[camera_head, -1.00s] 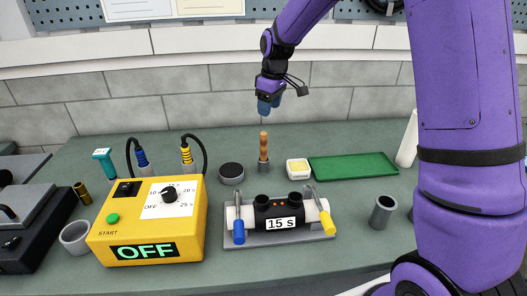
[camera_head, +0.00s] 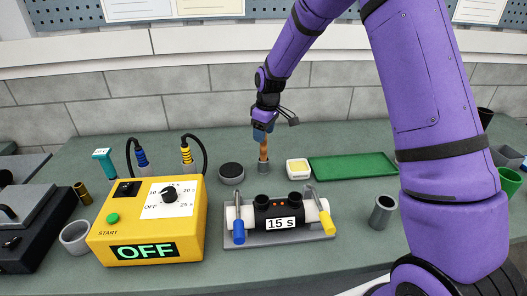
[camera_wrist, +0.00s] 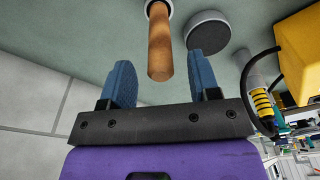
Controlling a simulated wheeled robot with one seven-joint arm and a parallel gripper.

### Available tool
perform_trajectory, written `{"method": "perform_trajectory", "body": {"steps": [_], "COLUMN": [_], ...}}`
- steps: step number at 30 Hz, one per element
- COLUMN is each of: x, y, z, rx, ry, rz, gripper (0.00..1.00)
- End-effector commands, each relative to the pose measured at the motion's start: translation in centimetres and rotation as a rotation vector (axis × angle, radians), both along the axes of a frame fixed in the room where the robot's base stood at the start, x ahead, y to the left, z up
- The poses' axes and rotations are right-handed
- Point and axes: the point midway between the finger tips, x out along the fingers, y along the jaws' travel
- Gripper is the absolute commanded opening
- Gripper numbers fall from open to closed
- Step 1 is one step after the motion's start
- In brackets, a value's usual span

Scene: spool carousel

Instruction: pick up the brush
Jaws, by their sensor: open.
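The brush shows as an upright brown wooden handle (camera_head: 264,149) standing in a small grey holder (camera_head: 263,165) at the back middle of the bench. My gripper (camera_head: 263,131) is at the top of the handle, pointing down. In the wrist view my gripper (camera_wrist: 163,82) is open, with a blue finger on each side of the brush handle (camera_wrist: 160,45). A gap shows between the handle and each finger. The brush's lower end is hidden inside the holder.
A round dark-topped tin (camera_head: 231,173) stands left of the holder. A white dish with yellow content (camera_head: 298,170) and a green tray (camera_head: 352,167) are to the right. In front are a yellow timer box (camera_head: 150,225) and a clamp fixture marked 15 s (camera_head: 280,218).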

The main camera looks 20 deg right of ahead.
Motion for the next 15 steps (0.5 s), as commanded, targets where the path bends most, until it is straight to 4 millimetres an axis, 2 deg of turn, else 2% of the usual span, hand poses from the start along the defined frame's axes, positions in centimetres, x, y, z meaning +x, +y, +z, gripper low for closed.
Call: {"method": "perform_trajectory", "body": {"steps": [3,6,13,15], "x": [0.0,0.1,0.1,0.1], "y": [0.2,0.2,0.2,0.2], "z": [-1.9,-2.8,-2.9,-2.9], "rx": [-0.001,-0.001,-0.001,-0.001], "ry": [0.004,0.002,0.001,0.001], "rz": [0.000,0.000,0.000,0.000], "gripper": [0.56,0.56,0.56,0.40]}}
